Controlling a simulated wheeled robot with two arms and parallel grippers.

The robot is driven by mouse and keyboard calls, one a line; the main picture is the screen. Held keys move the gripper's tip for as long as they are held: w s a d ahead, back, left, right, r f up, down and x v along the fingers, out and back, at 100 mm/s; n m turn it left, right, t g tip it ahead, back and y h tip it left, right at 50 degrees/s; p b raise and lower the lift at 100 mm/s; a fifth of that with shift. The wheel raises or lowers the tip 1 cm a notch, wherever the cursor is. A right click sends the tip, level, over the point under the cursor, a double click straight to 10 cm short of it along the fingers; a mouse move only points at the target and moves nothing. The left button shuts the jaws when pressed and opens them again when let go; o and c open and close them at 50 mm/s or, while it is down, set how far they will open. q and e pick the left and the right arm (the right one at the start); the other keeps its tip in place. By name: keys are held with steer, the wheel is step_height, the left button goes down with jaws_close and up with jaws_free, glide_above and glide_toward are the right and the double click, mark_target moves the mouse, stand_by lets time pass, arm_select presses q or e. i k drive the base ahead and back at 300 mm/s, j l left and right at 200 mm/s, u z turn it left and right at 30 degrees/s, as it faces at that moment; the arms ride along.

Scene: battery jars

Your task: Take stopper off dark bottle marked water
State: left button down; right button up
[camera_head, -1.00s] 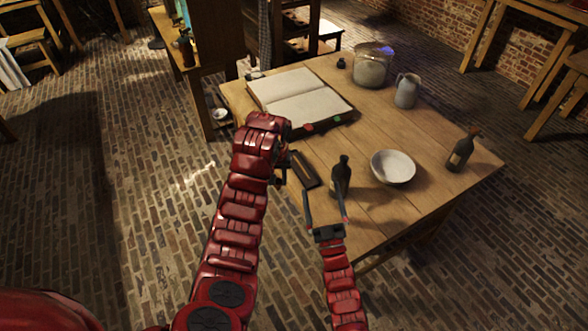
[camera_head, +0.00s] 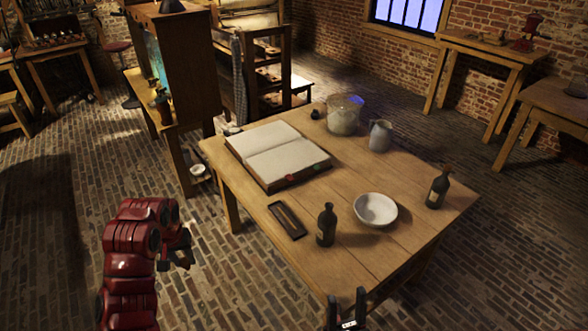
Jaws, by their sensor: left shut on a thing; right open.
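A dark bottle (camera_head: 326,226) stands upright near the table's front edge; I see no clear stopper in its neck. A second dark bottle (camera_head: 438,190) with a pale label and a brownish top stands near the right corner. I cannot read which is marked water. My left gripper (camera_head: 181,247) is off the table's left side, far from both bottles. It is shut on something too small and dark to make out. My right gripper (camera_head: 346,306) is open and empty at the bottom edge of the view, in front of the near bottle and apart from it.
The wooden table (camera_head: 375,245) also holds a white bowl (camera_head: 376,210) between the bottles, a dark narrow tray (camera_head: 287,221), an open book (camera_head: 275,152), a glass jar (camera_head: 344,116) and a grey jug (camera_head: 380,135). The table's front strip is clear.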

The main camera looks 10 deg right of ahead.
mark_target(327, 222)
steer(key=i, duration=1.6)
steer(key=i+j+z, duration=0.1)
steer(key=i+z, duration=0.15)
steer(key=i, duration=0.2)
steer(key=i+j+z, duration=0.3)
steer(key=i, duration=0.15)
steer(key=i+j+z, duration=0.25)
steer(key=i, duration=0.15)
steer(key=z, duration=0.7)
